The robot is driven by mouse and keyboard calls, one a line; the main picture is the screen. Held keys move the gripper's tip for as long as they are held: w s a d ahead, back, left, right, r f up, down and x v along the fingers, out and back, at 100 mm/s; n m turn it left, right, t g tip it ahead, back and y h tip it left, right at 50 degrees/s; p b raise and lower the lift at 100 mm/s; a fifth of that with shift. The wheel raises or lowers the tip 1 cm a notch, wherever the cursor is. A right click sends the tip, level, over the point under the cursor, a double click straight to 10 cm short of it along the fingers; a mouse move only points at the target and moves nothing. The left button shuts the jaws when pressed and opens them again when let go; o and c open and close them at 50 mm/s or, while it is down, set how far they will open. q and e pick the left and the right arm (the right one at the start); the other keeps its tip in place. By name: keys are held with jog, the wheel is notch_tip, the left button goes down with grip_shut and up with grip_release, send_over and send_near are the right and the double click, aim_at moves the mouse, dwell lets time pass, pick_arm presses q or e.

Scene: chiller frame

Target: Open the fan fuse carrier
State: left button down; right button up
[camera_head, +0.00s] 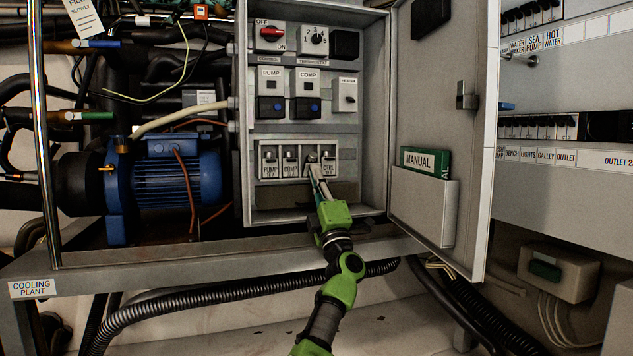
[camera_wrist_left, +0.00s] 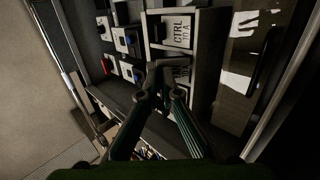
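The fan fuse carrier is in the row of white fuse carriers at the bottom of the open grey control box (camera_head: 245,120). In the head view my left gripper (camera_head: 314,166) reaches up from below and covers most of its place, between the COMP carrier (camera_head: 291,168) and the CTRL carrier (camera_head: 329,168). In the left wrist view the fingertips of my left gripper (camera_wrist_left: 164,72) are in front of a partly hidden white carrier (camera_wrist_left: 182,76) beside the CTRL carrier (camera_wrist_left: 178,30). Contact and finger opening are unclear. My right gripper is out of view.
The box door (camera_head: 445,80) stands open on the right, with a green MANUAL (camera_head: 425,160) in its pocket. Switches and breakers (camera_head: 271,90) sit above the fuse row. A blue pump (camera_head: 165,180) stands at left, and a grey frame rail (camera_head: 180,265) runs below.

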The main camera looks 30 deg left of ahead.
pick_arm(q)
jog(key=shift+f, duration=0.1)
dwell(0.3)
jog(key=c, duration=2.2)
grip_release()
jog(key=shift+c, duration=0.2)
jog(key=v, duration=1.2)
jog(key=shift+w+a+f, duration=0.1)
jog(key=shift+f, duration=0.05)
